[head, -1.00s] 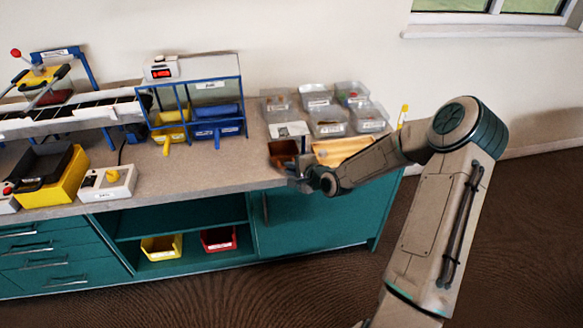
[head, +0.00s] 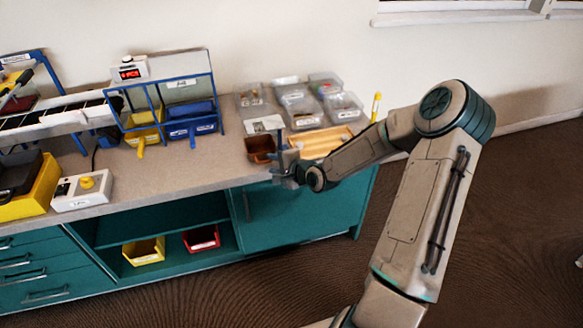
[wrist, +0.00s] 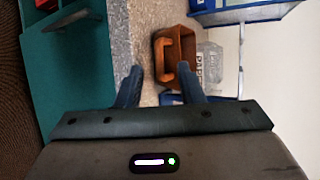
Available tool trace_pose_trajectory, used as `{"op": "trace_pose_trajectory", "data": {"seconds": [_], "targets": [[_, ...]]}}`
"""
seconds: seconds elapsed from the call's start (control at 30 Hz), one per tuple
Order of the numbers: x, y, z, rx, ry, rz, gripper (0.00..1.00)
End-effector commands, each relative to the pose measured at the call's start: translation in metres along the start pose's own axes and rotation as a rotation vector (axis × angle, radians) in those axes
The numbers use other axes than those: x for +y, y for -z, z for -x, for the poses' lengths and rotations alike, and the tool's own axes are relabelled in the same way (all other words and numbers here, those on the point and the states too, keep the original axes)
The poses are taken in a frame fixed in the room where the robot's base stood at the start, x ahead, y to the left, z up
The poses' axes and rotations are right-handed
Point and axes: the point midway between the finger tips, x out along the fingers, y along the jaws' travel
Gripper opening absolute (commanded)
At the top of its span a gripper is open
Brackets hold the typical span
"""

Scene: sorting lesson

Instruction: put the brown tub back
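The brown tub (head: 260,148) stands on the counter near its front edge, left of a light wooden tray. In the wrist view the tub (wrist: 160,57) lies just beyond my fingertips, with its open top and a bar-like edge showing. My gripper (wrist: 158,80) is open, fingers apart, with nothing between them. Its right finger overlaps the tub's near end in the picture; I cannot tell whether they touch. In the head view my gripper (head: 283,166) is right beside the tub, at its lower right.
A white card (head: 265,124) with a printed outline lies behind the tub. Clear bins (head: 305,113) with small parts stand behind the wooden tray (head: 318,145). A blue rack (head: 160,90) holding yellow and blue tubs stands left. The counter front between is clear.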

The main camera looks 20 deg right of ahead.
Motion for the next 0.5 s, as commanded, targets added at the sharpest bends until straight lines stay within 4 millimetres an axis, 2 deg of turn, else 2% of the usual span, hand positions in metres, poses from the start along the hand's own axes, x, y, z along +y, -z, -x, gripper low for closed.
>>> {"op": "trace_pose_trajectory", "data": {"seconds": [0.03,0.2,0.5], "targets": [[-0.001,0.002,0.011,0.004,0.000,-0.002,0.34],[-0.001,0.002,0.043,0.004,0.000,-0.003,0.34],[-0.001,0.001,0.090,0.002,0.000,-0.003,0.34]]}}
